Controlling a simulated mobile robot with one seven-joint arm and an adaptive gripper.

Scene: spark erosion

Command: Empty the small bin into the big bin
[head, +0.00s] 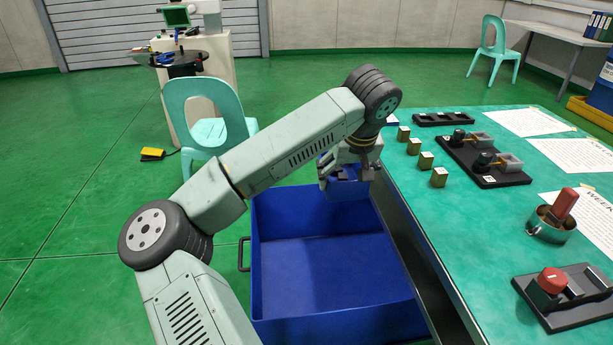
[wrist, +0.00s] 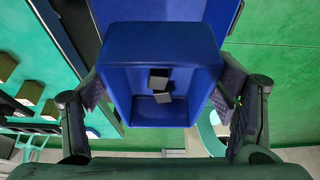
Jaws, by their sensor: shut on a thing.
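My gripper (head: 350,173) is shut on the small blue bin (head: 348,188), with one finger on each side of it in the wrist view. The small bin (wrist: 160,38) shows its open side to the wrist camera, and two dark grey blocks (wrist: 161,88) lie inside it. The big blue bin (head: 325,270) stands on the floor beside the table. The small bin is held over the far end of the big bin. The visible floor of the big bin is bare; its far part is hidden by my arm and the small bin.
The green table (head: 450,225) runs along the right of the big bin. It bears several brass cubes (head: 426,160), black fixtures (head: 485,160), a metal cup (head: 551,225) and papers. A green chair (head: 208,115) stands behind the big bin.

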